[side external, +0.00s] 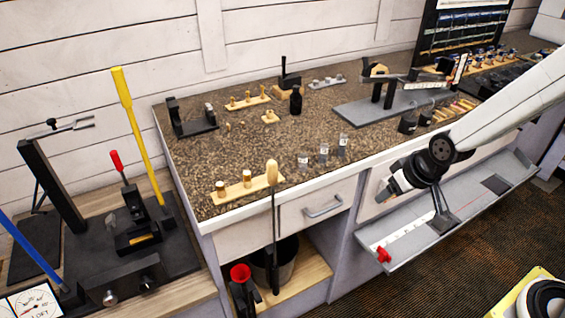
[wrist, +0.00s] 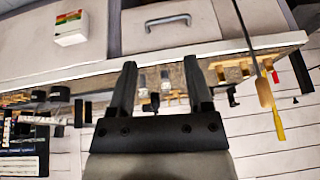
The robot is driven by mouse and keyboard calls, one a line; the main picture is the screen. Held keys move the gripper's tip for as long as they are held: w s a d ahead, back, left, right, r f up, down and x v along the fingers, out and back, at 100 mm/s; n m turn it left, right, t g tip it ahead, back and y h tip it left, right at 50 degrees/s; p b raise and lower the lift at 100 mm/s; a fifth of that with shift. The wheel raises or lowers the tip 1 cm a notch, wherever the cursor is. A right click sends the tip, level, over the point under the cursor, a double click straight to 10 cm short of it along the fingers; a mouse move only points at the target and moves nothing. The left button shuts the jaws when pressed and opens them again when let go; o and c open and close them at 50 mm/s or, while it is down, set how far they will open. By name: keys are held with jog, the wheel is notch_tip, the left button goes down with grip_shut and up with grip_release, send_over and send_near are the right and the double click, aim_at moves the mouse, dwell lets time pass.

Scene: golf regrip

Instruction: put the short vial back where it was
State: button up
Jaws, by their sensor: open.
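Three small labelled vials stand in a row near the worktop's front edge in the side view. The left one (side external: 303,160) looks shortest; the middle vial (side external: 323,153) and right vial (side external: 342,146) look taller. In the wrist view, which is upside down, vials (wrist: 165,80) show small beyond and between my fingers. My gripper (wrist: 160,64) is open with nothing between its fingers. In the side view, my gripper (side external: 383,191) is in front of the counter, right of and apart from the vials. Its fingertips are hard to make out there.
A wooden block with several pegs (side external: 246,187) and an upright wooden-handled tool (side external: 272,175) are left of the vials. A dark bottle (side external: 296,100) stands behind them. A grey tray (side external: 400,245) juts out below the counter. A striped white box (wrist: 70,27) shows in the wrist view.

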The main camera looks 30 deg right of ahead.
jog(key=s+d+g, duration=0.2)
jog(key=s+d, duration=0.1)
jog(key=s, duration=0.3)
jog(key=shift+d+r+h, duration=0.2)
jog(key=shift+r+h, duration=0.1)
